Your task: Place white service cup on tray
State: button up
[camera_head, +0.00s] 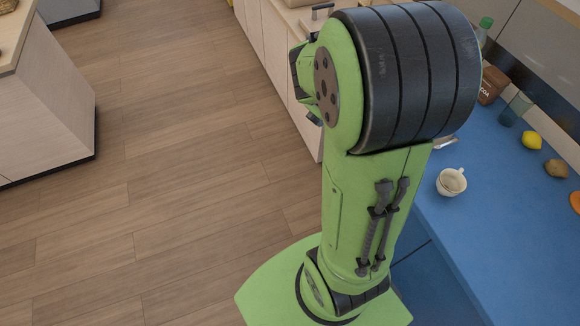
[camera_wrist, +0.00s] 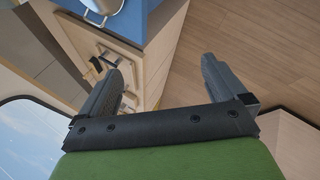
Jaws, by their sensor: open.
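The white service cup (camera_head: 451,182) stands upright on the blue counter (camera_head: 480,235), just right of my arm in the head view. I cannot make out a tray in either view; my arm hides part of the counter.
A brown box (camera_head: 491,86), a glass (camera_head: 515,109), a lemon (camera_head: 531,140) and a brown round fruit (camera_head: 556,168) stand along the counter's back. A small metallic thing (camera_head: 445,143) lies beside my arm. Wooden floor (camera_head: 170,180) is free at left.

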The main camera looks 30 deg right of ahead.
jog(key=s+a+r+m+y, duration=0.1)
jog(key=s+a+r+y, duration=0.2)
jog(key=s+a, duration=0.4)
jog(key=s+a+r+m+t+y, duration=0.1)
jog(key=s+a+r, duration=0.4)
jog(key=a, duration=0.8)
jog(key=shift+s+a+m+t+y, duration=0.3)
jog(key=shift+s+y, duration=0.6)
jog(key=shift+s, duration=0.3)
jog(key=shift+r, duration=0.1)
